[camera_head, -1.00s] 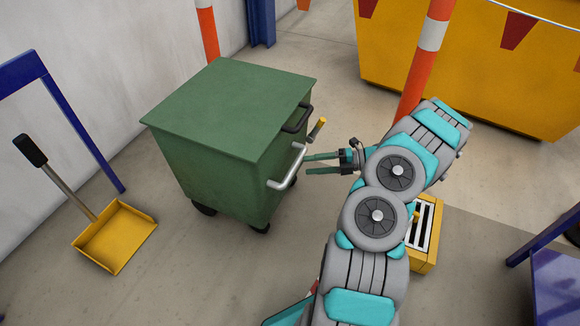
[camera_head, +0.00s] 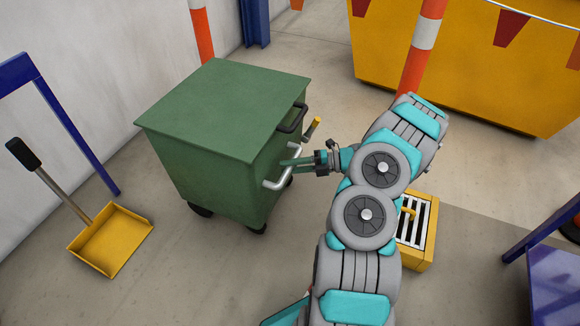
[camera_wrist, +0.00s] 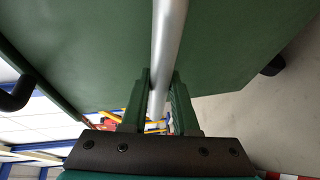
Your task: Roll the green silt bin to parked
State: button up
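The green silt bin (camera_head: 222,110) stands on small dark casters at the left of centre in the head view, lid down. A silver push handle (camera_head: 281,178) is on its right side, below a black lid handle (camera_head: 293,117). My gripper (camera_head: 288,163) is at the silver handle. In the wrist view its two green fingers (camera_wrist: 160,95) lie on either side of the silver bar (camera_wrist: 168,40), close against it, with the green bin wall (camera_wrist: 90,50) beyond. The far fingertip contact is partly hidden by the bar. No marked parking spot can be made out.
A yellow dustpan (camera_head: 111,241) with a long handle lies left of the bin near a blue frame (camera_head: 75,120). A yellow grated box (camera_head: 416,232) is beside my arm. Orange-white posts (camera_head: 421,45) and a yellow skip (camera_head: 465,70) stand behind. Floor in front of the bin is clear.

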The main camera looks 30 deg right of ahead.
grip_shut()
jog(key=shift+f, duration=0.1)
dwell(0.8)
